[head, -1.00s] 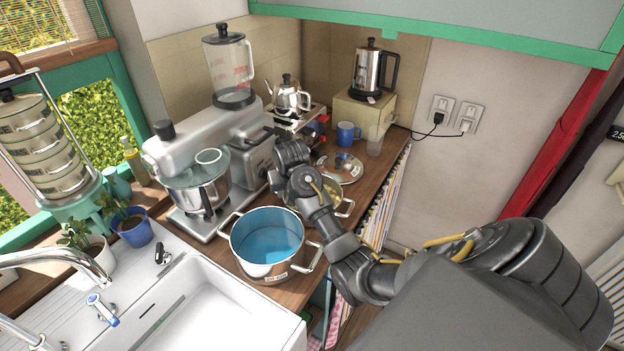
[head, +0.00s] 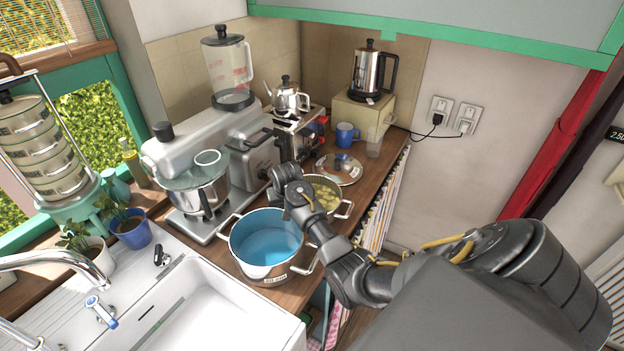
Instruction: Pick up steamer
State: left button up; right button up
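A metal pot with a perforated-looking rim and pale yellow pieces inside (head: 328,197), which may be the steamer, sits on the wooden counter behind the large blue-lined pot (head: 267,246). Its left side is hidden by my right arm. My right gripper (head: 284,176) is at the pot's left edge, above and behind the blue-lined pot. Its fingers are too dark and turned away to tell if they are open or touching anything. My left gripper is out of view.
A glass lid (head: 339,168) lies on the counter behind the yellow-filled pot. A toaster (head: 296,135), a stand mixer (head: 205,165) and a blue mug (head: 346,134) stand close by. The sink (head: 215,315) is at front left.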

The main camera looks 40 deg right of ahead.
jog(key=shift+r, duration=0.1)
grip_shut()
jog(key=shift+r, duration=0.1)
dwell(1.1)
